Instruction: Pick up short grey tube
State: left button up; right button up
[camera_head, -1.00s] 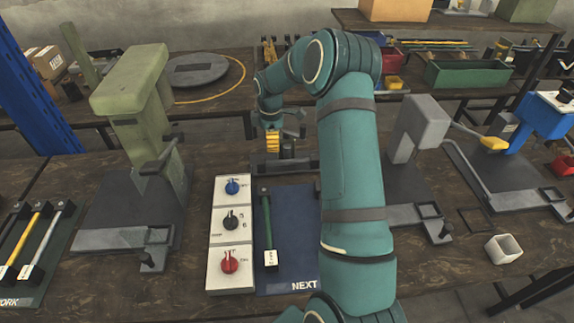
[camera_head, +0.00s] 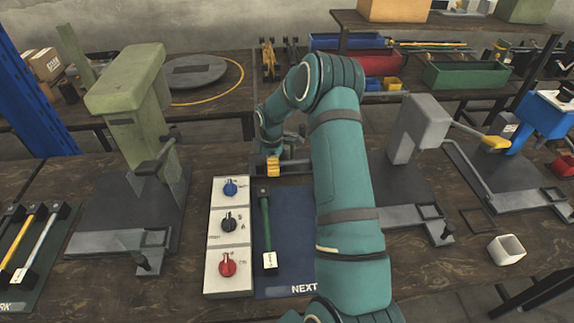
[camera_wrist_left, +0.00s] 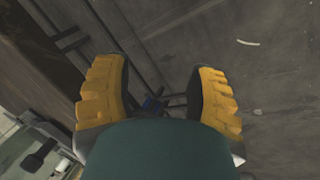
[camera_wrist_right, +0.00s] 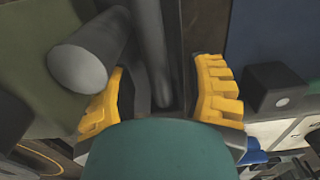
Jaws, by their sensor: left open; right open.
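My right gripper (camera_head: 273,166) is open behind the blue NEXT mat, low by a dark grey fixture (camera_head: 298,166). In the right wrist view, its yellow fingers (camera_wrist_right: 165,100) are spread with a grey rod-like part (camera_wrist_right: 152,50) between them. A thick grey cylinder (camera_wrist_right: 85,65) with a round end shows beside the left finger. I cannot tell which of these is the short grey tube; the arm hides much of this spot in the head view. My left gripper (camera_wrist_left: 160,95) is open and empty over the floor, outside the head view.
The blue mat (camera_head: 290,240) holds a green rod (camera_head: 265,225). A white knob panel (camera_head: 228,260) is on its left. A green press (camera_head: 135,110) and a grey press (camera_head: 415,130) stand either side. A pale square hollow piece (camera_head: 506,249) lies at right.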

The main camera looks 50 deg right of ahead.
jog(key=shift+c, duration=0.4)
grip_shut()
jog(key=shift+r, duration=0.1)
jog(key=shift+r, duration=0.1)
